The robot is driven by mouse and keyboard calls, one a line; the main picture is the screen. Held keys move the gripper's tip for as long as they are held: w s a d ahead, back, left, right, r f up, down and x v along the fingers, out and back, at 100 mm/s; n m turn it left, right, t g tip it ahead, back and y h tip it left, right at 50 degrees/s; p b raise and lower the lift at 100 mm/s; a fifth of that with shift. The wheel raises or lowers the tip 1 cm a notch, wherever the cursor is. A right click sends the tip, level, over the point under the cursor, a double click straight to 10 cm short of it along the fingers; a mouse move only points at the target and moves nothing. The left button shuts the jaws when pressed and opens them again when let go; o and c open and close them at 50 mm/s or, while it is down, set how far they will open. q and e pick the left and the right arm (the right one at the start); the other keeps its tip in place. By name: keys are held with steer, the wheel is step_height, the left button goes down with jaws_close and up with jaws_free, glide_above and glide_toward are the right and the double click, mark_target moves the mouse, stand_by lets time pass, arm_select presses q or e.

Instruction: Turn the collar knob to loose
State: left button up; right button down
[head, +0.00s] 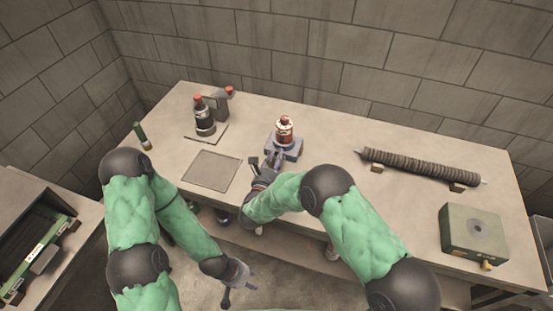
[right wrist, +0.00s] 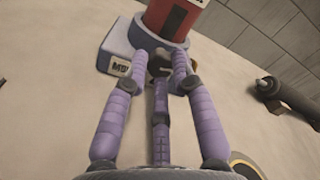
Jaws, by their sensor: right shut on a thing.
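A red and dark cylinder (head: 284,131) stands upright in a grey-blue base (head: 291,150) at the middle of the table. In the right wrist view, the cylinder (right wrist: 172,18) rises from a round collar on the base (right wrist: 118,48), which has partly hidden lettering. A small dark knob (right wrist: 159,63) sticks out of the collar toward me. My right gripper (head: 276,158) reaches the base's front. In the right wrist view its purple fingers (right wrist: 161,68) are shut around the knob, hiding part of it. My left gripper (head: 246,278) hangs low in front of the table, away from the cylinder; its jaw opening is unclear.
A flat grey plate (head: 212,170) lies left of the base. A ribbed tube (head: 418,167) rests on blocks at right, behind a green box (head: 474,232).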

steer(key=n, duration=0.3)
steer(key=shift+a+r+n, duration=0.1)
steer(key=shift+n, duration=0.3)
steer(key=n, duration=0.3)
steer(key=shift+n, duration=0.3)
steer(key=n, duration=0.4)
steer(key=shift+n+p, duration=0.5)
steer(key=shift+n, duration=1.5)
steer(key=c, duration=1)
jaws_free()
steer(key=shift+f, duration=0.2)
